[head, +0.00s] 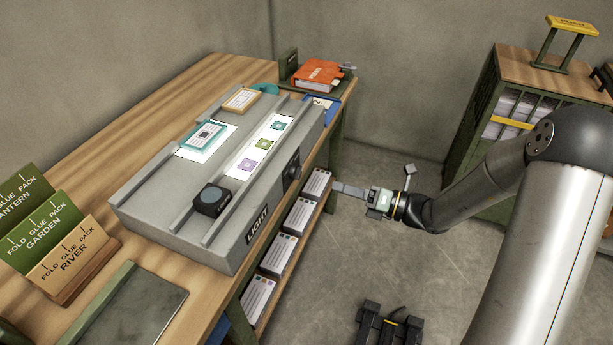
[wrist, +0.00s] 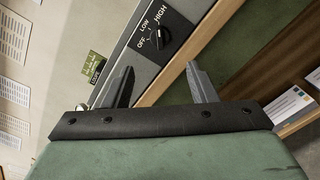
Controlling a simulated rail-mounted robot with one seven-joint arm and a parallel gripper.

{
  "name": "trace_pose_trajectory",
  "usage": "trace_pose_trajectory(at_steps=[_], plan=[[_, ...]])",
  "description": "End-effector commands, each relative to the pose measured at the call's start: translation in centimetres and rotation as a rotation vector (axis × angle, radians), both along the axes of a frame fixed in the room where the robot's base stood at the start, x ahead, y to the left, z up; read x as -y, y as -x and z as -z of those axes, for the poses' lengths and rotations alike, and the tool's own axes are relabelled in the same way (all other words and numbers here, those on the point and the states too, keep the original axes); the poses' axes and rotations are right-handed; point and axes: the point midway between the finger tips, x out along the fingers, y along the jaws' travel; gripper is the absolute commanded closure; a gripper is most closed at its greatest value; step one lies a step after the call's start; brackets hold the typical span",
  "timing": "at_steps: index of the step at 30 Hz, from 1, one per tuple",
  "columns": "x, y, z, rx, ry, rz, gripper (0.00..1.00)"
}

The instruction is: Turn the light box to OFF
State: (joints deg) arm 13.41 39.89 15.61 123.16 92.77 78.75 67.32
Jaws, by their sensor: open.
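The light box (head: 160,195) is a long grey unit on the wooden bench, with two bright lit patches on its top. Its front carries a LIGHT label (head: 258,226) and a black rotary knob (head: 292,172). In the wrist view the knob (wrist: 159,39) shows close, with OFF, LOW and HIGH printed around it. I cannot tell for sure which word its mark points to. My gripper (head: 340,188) is open and empty, in front of the box's front face. In the wrist view its two fingers (wrist: 160,82) are spread below the knob, apart from it.
A shelf under the bench holds several paper stacks (head: 280,252). A black device (head: 211,200) and several cards lie on the box. An orange book (head: 317,74) sits at the bench's far end. Green and brown packs (head: 65,250) stand at left. The floor (head: 340,265) beside the bench has free room.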

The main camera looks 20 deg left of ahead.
Motion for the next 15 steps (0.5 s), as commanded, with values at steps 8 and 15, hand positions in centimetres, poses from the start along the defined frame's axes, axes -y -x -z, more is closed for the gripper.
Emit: trace_pose_trajectory(at_steps=[8, 15], plan=[[-6.2, -0.7, 0.0, 0.002, 0.001, -0.005, 0.48], [-9.4, -1.2, 0.0, 0.002, 0.001, -0.002, 0.48]])
